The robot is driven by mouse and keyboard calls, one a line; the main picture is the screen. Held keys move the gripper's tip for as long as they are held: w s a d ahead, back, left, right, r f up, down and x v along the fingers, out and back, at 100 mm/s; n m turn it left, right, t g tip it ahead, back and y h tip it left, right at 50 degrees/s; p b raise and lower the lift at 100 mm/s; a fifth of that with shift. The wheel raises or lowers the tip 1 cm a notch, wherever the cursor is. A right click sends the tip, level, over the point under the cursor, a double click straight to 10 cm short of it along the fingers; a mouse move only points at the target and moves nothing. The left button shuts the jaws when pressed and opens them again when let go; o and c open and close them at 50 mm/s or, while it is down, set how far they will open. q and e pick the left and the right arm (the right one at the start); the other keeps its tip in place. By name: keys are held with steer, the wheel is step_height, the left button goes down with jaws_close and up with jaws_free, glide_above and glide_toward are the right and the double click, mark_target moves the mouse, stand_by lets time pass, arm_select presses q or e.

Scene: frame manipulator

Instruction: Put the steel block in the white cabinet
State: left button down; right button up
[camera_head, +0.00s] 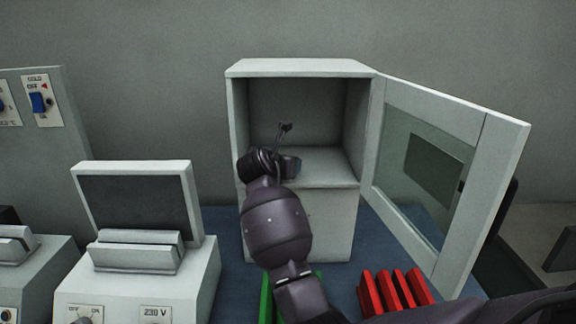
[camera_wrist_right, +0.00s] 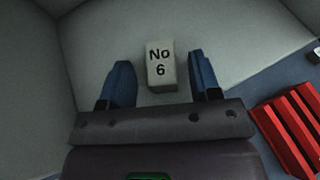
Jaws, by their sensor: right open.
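The white cabinet (camera_head: 300,70) stands against the wall with its glass door (camera_head: 420,165) swung wide open to the right. My right arm reaches into its upper compartment, with the right gripper (camera_head: 278,160) over the shelf (camera_head: 335,168). In the right wrist view a light grey block marked "No 6" (camera_wrist_right: 161,66) rests on the pale cabinet floor. The right gripper's blue fingers are open on either side of it, with visible gaps. In the head view I cannot make out the block. My left gripper is in neither view.
A red slotted rack (camera_head: 393,292) sits on the blue surface in front of the cabinet, with a green piece (camera_head: 266,298) left of it. A grey device with a dark panel (camera_head: 140,205) stands left. The open door takes up the right side.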

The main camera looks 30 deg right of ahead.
steer(key=v, duration=0.9)
steer(key=shift+s+a+b, duration=0.3)
steer(key=shift+b, duration=0.1)
steer(key=shift+a, duration=0.1)
